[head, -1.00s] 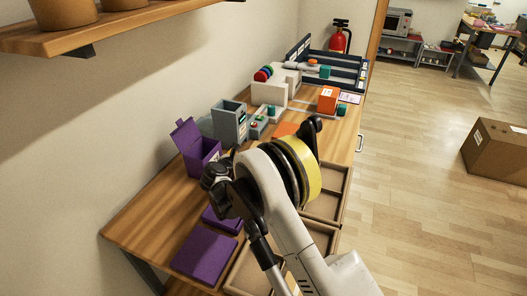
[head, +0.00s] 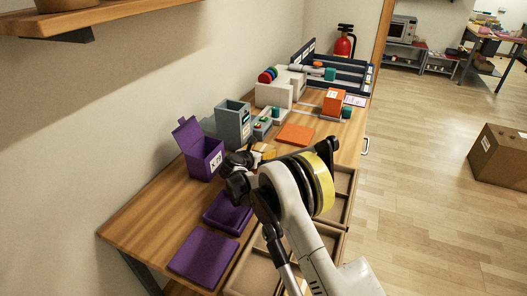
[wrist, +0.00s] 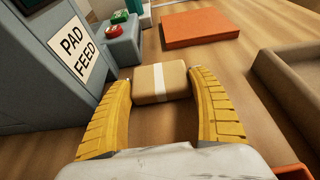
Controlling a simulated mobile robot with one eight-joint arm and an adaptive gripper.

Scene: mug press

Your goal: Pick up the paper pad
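The paper pad (wrist: 161,84), a tan block with a white band across it, lies on the wooden table in the wrist view. My gripper (wrist: 162,79) is open, with its two yellow fingers reaching forward on the left and right of the pad. Small gaps seem to show between the pad and the fingers. In the head view my gripper (head: 262,152) is low over the table, in front of the grey pad feed box (head: 233,122). I cannot clearly make out the pad there. The feed box's "PAD FEED" label (wrist: 76,50) shows in the wrist view.
An orange flat slab (wrist: 208,28) lies beyond the pad; it also shows in the head view (head: 295,135). A brown tray (wrist: 292,75) stands at right. A control box with red and green buttons (wrist: 121,30) stands beside the feed. Purple boxes (head: 205,255) are at left.

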